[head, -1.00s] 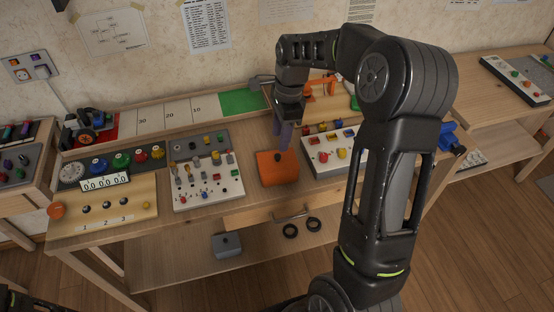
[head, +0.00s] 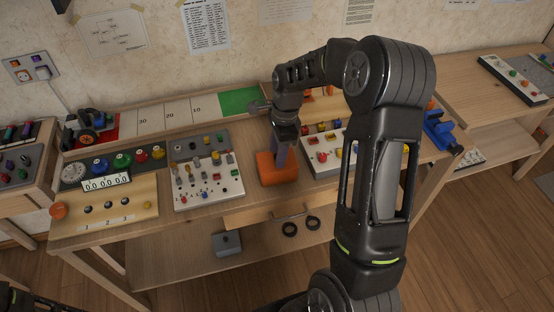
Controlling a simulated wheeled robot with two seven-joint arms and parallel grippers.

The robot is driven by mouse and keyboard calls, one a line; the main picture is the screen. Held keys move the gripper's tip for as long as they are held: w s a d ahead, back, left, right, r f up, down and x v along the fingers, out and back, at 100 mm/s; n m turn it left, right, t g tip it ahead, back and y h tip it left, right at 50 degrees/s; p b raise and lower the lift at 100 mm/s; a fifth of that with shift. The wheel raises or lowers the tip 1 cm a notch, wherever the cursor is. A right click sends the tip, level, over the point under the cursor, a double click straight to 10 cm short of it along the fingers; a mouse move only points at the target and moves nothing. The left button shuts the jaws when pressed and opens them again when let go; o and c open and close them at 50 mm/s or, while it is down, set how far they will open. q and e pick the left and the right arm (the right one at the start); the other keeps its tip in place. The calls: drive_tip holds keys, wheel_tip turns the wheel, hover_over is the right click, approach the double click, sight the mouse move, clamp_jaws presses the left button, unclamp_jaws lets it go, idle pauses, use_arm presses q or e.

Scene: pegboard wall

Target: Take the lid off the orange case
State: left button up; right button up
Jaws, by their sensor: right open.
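The orange case (head: 267,173) stands on the table between two white boards of small parts. Its top is closed, and the dark knob on top is now hidden by my gripper. My right gripper (head: 281,158) points down at the top of the case with its fingers at the knob's place. It is open. Whether the fingers touch the lid or straddle the knob cannot be told. The case sits level. My left gripper is not in view.
A white board with knobs (head: 208,187) stands close left of the case. Another white board with coloured blocks (head: 320,160) stands close right, partly behind my right arm.

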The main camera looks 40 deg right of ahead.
drive_tip(key=shift+c, duration=0.3)
clamp_jaws()
idle(0.5)
